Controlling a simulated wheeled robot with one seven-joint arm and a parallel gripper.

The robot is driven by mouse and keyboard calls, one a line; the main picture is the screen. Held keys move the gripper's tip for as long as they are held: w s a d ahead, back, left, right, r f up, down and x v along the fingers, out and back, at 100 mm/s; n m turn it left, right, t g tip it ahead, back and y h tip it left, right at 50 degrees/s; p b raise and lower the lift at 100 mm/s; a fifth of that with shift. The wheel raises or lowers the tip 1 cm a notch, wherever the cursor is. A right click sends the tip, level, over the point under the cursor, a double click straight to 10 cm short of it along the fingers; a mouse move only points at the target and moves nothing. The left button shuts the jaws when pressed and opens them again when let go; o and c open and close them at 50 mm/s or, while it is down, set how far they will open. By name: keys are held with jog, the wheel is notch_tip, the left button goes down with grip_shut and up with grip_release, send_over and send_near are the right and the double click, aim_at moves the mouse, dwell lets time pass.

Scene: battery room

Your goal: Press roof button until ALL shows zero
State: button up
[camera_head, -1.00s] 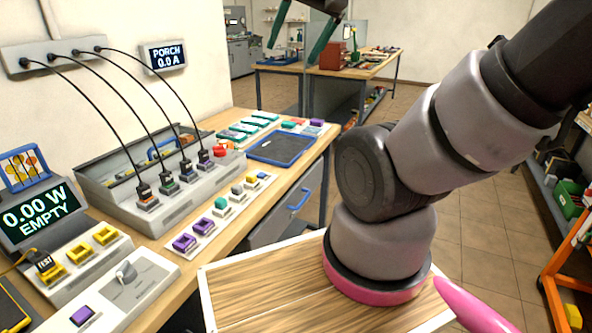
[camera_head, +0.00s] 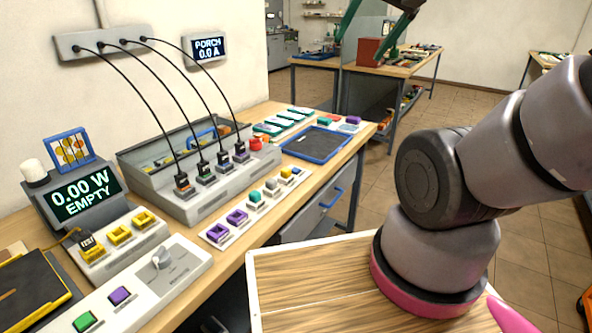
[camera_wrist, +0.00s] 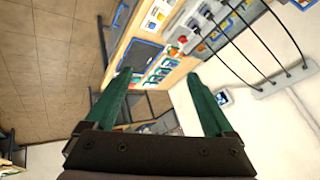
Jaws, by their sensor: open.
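No button marked roof and no display reading ALL can be made out. A bench display (camera_head: 84,196) reads "0.00 W EMPTY". At the bench's near end, a pale panel carries a green button (camera_head: 85,321), a purple button (camera_head: 120,295) and a grey knob (camera_head: 163,258). My gripper (camera_head: 373,28) is high at the top of the head view, away from these buttons. The wrist view shows its two green fingers (camera_wrist: 158,80) spread apart with nothing between them.
A grey unit (camera_head: 205,203) with several black cables plugged in stands mid-bench, a red knob (camera_head: 256,144) beside it. A blue-rimmed tray (camera_head: 343,150) lies farther back. Yellow sockets (camera_head: 120,235) sit before the display. Tiled floor (camera_head: 540,235) is open at right.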

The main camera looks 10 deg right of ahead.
grip_shut()
dwell(1.5)
